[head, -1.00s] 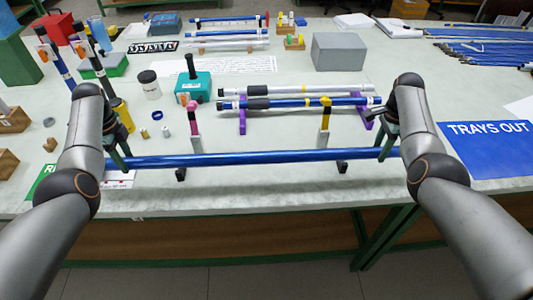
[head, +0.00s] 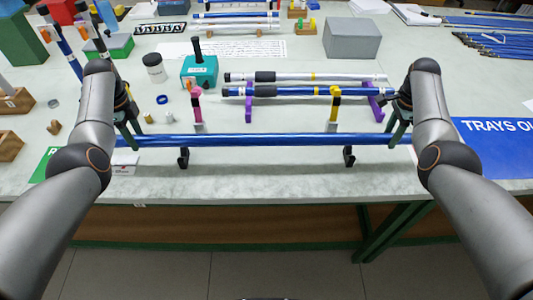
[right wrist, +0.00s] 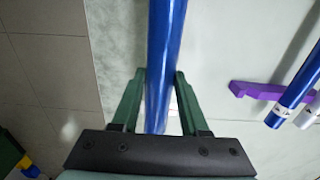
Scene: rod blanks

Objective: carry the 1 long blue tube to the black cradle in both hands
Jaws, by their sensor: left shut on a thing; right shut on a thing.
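The long blue tube (head: 265,140) lies level across the head view, held near both ends. My left gripper (head: 133,142) is shut on its left end and my right gripper (head: 394,141) on its right end. In the right wrist view the tube (right wrist: 165,60) runs between the two green fingers (right wrist: 158,103). The black cradle shows as two small hooked supports, a left one (head: 183,158) and a right one (head: 349,157), on the table just below the tube in the picture. I cannot tell whether the tube touches them.
Behind the tube stand a pink-topped post (head: 197,112) and a yellow-topped post (head: 334,108). Further back, purple supports (head: 249,106) hold a shorter blue rod (head: 300,91) and a silver one (head: 310,77). A blue sign (head: 490,145) lies at right. The front table strip is clear.

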